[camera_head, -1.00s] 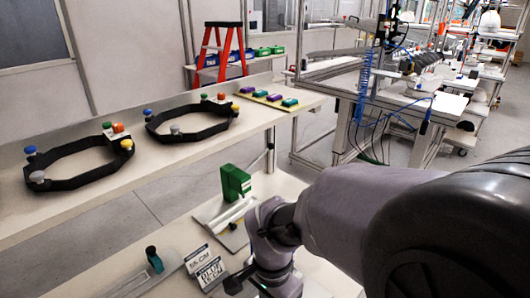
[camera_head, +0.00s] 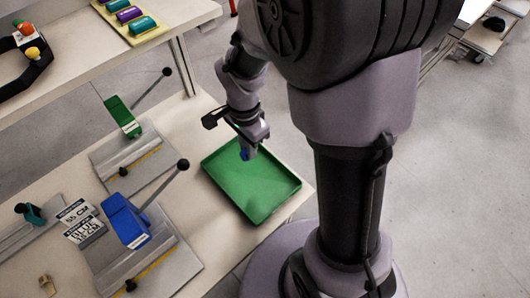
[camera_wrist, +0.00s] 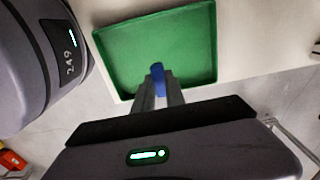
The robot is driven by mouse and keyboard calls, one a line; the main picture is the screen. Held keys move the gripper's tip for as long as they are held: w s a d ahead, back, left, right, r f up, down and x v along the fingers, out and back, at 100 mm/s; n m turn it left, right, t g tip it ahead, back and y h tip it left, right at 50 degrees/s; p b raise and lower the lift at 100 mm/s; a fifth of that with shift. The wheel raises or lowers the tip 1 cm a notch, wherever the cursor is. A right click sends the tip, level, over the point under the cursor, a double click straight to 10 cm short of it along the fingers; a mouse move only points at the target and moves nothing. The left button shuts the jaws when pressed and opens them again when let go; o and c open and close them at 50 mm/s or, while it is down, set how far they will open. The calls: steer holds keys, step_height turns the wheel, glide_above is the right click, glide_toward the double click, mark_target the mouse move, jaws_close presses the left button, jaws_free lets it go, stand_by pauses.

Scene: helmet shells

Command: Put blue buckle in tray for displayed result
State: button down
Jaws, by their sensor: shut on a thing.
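A blue buckle (camera_wrist: 158,79) is held between the fingertips of my gripper (camera_wrist: 160,92) in the wrist view. In the head view the blue buckle (camera_head: 245,155) shows as a small blue spot below my gripper (camera_head: 248,150). The green tray (camera_head: 268,212) lies on the table, and my gripper is over its far left part. The tray also shows in the wrist view (camera_wrist: 115,55), and looks empty. I cannot tell the buckle's exact height above the tray floor.
A fixture with a blue block (camera_head: 127,220) and one with a green block (camera_head: 122,117), each with a black-knobbed lever, stand left of the tray. Display cards (camera_head: 78,222) read "55 CM" and "BLUE". A raised shelf (camera_head: 85,75) holds a black ring and a board of coloured pieces.

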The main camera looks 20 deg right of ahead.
steer(key=f+b, duration=0.4)
steer(key=f, duration=0.6)
steer(key=shift+a, duration=0.2)
steer(key=shift+f+b, duration=0.2)
steer(key=shift+b, duration=0.2)
steer(key=c, duration=1.4)
jaws_free()
steer(key=shift+r, duration=0.1)
